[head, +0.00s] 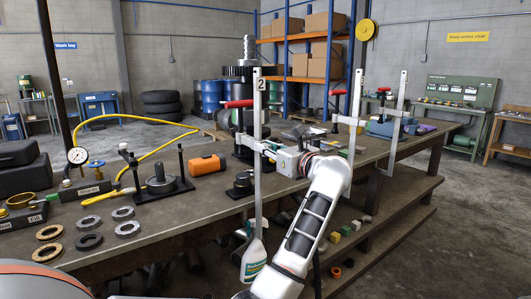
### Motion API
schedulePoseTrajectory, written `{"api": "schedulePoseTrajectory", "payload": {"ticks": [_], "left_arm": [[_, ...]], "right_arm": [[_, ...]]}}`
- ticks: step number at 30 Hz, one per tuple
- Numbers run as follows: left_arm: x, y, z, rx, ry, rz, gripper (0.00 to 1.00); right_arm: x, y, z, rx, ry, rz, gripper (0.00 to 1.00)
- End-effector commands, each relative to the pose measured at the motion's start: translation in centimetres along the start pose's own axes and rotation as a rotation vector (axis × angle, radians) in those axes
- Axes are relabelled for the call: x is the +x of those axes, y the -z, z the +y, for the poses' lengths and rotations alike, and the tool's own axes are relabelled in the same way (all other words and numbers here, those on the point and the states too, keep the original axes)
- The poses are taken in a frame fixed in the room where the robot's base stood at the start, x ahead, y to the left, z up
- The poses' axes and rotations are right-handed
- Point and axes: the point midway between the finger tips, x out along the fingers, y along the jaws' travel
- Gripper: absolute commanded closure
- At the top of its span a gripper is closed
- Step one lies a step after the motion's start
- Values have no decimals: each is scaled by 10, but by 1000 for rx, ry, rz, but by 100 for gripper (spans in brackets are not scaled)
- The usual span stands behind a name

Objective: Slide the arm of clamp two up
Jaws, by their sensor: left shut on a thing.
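Clamp two is an upright steel bar (258,190) marked "2" that stands at the front edge of the workbench. Its sliding arm (263,147) sits about midway up the visible bar, with a red screw handle (239,103) to the left of the bar. My left gripper (283,160) is at the clamp's arm, just right of the bar, and is shut on it. The fingers are small and partly hidden, so the exact contact is hard to see. My white left arm reaches up from the bottom. My right gripper is out of view.
More clamps with upright bars (355,118) stand further right along the bench (232,190). A tall dark shaft assembly (247,75) stands behind clamp two. A dial gauge (77,156), yellow hose, rings and an orange cylinder (207,164) lie left. A spray bottle (254,258) is below.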

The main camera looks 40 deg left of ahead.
Motion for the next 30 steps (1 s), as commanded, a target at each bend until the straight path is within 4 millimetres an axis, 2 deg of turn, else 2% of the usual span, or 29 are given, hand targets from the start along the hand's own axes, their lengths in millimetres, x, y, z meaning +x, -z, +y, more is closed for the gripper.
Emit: {"api": "schedulePoseTrajectory", "payload": {"ticks": [1, 2, 3, 10, 12, 16, 20, 30], "left_arm": [[0, -7, 1, -2, -1, -14, 77], [0, -7, 1, -2, 0, -13, 69], [0, -6, 1, -2, 0, -12, 68], [0, -2, 0, 1, 0, -5, 68], [-1, -1, 0, 1, 1, -4, 68], [-9, 0, -1, 1, 3, -2, 68], [-28, 0, -1, 0, 4, 0, 68], [-95, -1, -1, 0, 3, -3, 68]], "right_arm": [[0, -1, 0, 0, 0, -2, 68], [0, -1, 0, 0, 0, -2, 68], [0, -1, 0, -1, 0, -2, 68], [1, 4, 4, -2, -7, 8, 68], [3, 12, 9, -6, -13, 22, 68], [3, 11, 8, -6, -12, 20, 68], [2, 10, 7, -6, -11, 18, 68], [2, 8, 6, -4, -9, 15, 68]]}}
